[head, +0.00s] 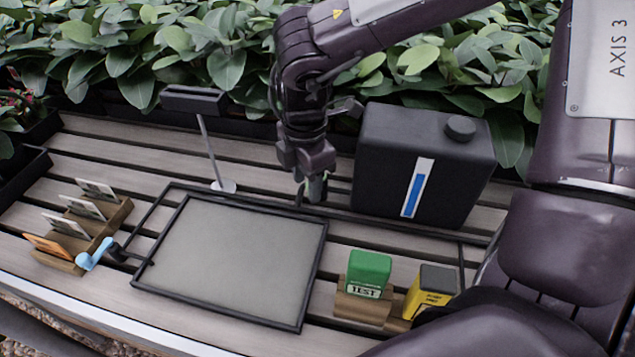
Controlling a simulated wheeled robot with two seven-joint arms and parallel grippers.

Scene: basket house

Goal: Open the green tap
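My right gripper (313,188) points down at the back edge of the framed tray, just left of the black canister. Its fingertips are small and dark here, and I cannot tell whether they are open or shut. A hint of dull green shows at the fingertips, but I cannot make out a green tap. If one is there, the gripper hides most of it. A tap with a light blue handle (93,256) is at the tray's left front side. My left gripper is not in view.
A black canister (384,160) with a blue level strip stands close right of the gripper. The grey framed tray (235,262) is empty. A green TEST box (368,270) and a yellow box (428,290) stand front right. A card holder (112,222) is left; a lamp (207,150) stands behind.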

